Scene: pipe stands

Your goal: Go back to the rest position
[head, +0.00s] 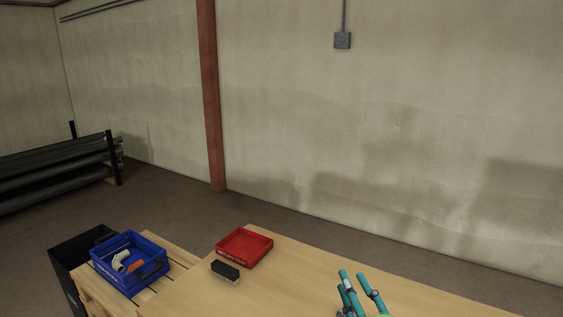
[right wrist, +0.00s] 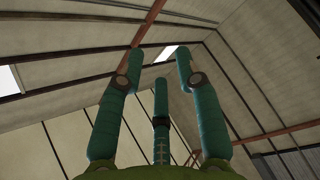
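My right gripper (head: 358,284) shows at the bottom of the head view, above the right part of the wooden table (head: 310,283). Its teal fingers point up. In the right wrist view the three fingers of this gripper (right wrist: 160,75) stand apart with nothing between them, against the roof and walls. My left gripper is not in the head view.
A red tray (head: 244,248) and a black-backed brush (head: 225,272) are on the table's left part. A blue crate (head: 131,263) with a whitish pipe piece and an orange item stands on a slatted wooden surface (head: 180,258). A pipe rack (head: 62,170) stands far left.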

